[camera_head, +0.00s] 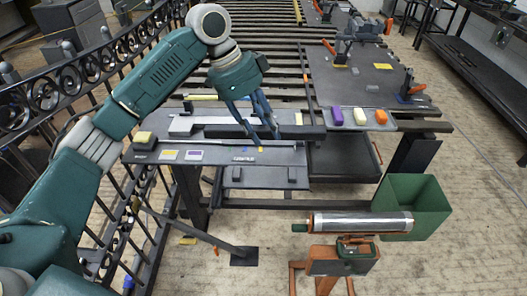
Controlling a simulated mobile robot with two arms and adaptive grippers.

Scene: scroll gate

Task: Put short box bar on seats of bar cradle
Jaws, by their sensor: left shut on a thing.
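My left gripper (264,134) reaches down from above the dark workbench (215,158), its two long fingers pointing at the bench top. It is shut on a dark, straight bar (309,132), which seems to be the short box bar. The bar lies crosswise in the picture, and the fingers hide part of it. Just behind the bar, a light grey strip (215,120) with a dark block at its left end may be part of the bar cradle. I cannot make out the seats or whether the bar touches them. My right gripper is not in view.
Purple (335,117), yellow (359,116) and orange (376,117) blocks stand right of the bar. A roller (362,222) on an orange stand and a green bin (415,205) are at front right. A scrolled iron railing (75,82) runs along the left.

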